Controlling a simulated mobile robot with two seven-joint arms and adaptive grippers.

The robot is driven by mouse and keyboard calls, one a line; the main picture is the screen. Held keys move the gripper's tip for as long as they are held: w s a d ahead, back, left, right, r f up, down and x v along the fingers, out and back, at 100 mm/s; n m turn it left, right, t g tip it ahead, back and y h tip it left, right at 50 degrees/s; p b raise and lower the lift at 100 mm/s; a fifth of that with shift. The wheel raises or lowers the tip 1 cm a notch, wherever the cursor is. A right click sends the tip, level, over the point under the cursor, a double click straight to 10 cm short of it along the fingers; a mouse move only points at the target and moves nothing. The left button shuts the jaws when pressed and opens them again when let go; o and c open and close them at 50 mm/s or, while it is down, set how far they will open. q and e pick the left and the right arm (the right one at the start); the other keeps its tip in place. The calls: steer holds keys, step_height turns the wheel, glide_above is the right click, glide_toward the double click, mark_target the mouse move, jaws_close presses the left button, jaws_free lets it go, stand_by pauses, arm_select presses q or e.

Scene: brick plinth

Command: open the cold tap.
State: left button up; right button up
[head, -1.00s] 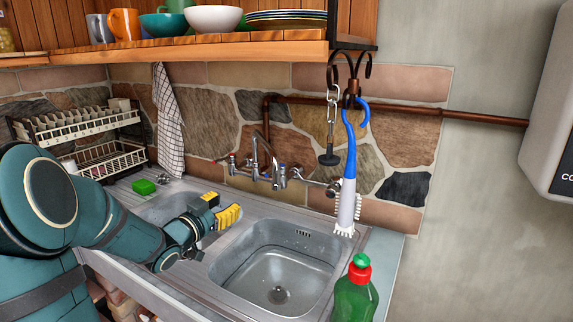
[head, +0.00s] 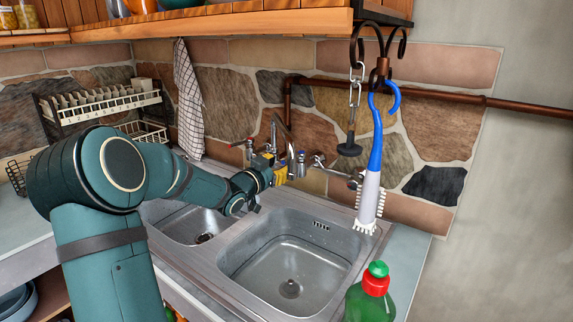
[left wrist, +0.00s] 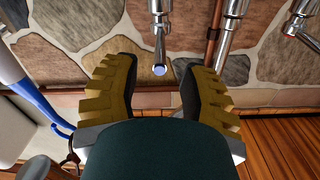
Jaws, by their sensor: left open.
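The chrome wall tap shows in the head view, with its curved spout (head: 284,132) and a red-marked handle on the left. The cold tap handle (head: 301,158) is on the right of the spout. In the left wrist view, which looks upside down, the cold tap handle (left wrist: 160,45) has a pale blue end cap and stands between my two fingers in the picture; I cannot tell its distance. My left gripper (head: 277,172) is open, its yellow fingers apart in front of the tap and partly hiding it. My right gripper is not in view.
A blue-handled brush (head: 371,180) and a chained plug (head: 350,148) hang right of the tap. A green bottle (head: 370,301) stands at front right. The sink basin (head: 290,262) lies below the gripper. A wooden shelf (head: 200,22) is overhead, and a dish rack (head: 100,105) is left.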

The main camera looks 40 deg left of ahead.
arm_select(q)
steer(key=shift+w+a, duration=0.15)
steer(key=shift+w, duration=1.75)
steer(key=shift+c, duration=0.3)
jaws_close()
